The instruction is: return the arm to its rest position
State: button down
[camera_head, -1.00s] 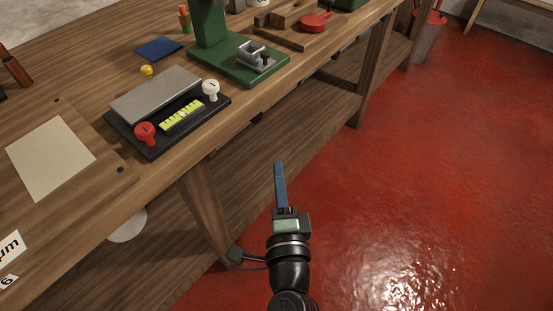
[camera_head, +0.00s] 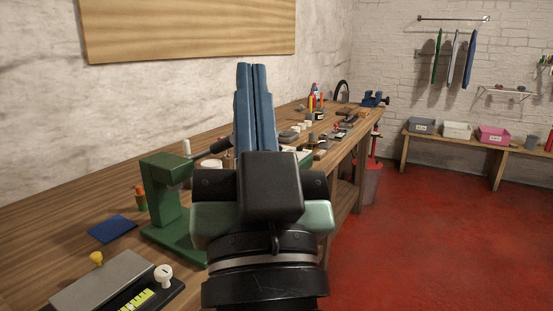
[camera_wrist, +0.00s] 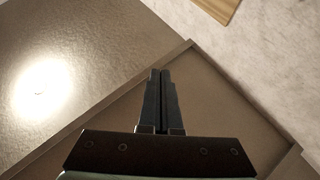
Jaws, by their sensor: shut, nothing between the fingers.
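My gripper (camera_head: 252,68) is raised in front of the head camera, its two blue fingers pointing up and side by side. The fingers are closed together with nothing between them. My gripper and wrist cover the middle of the head view and hide part of the workbench (camera_head: 60,215) behind them. In the wrist view the shut fingers (camera_wrist: 160,74) point towards a brownish panelled surface and a pale wall. I cannot tell how far the fingers are from it.
A green press (camera_head: 165,200) stands on the bench left of my wrist. A grey-topped device (camera_head: 100,280) and a blue pad (camera_head: 112,229) lie nearby. A low shelf (camera_head: 480,142) with boxes stands at the back right. The red floor (camera_head: 440,230) at right is clear.

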jog(key=s+d+r+t+h+p, duration=0.1)
jog(key=s+d+r+t+h, duration=0.1)
jog(key=s+r+h, duration=0.45)
notch_tip(320, 180, up, 26)
jog(key=w+y+p, duration=0.1)
jog(key=y+p, duration=0.2)
jog(key=p, duration=2.2)
jog(key=shift+w+f, duration=0.2)
jog(key=shift+w, duration=0.2)
jog(key=shift+a, duration=0.1)
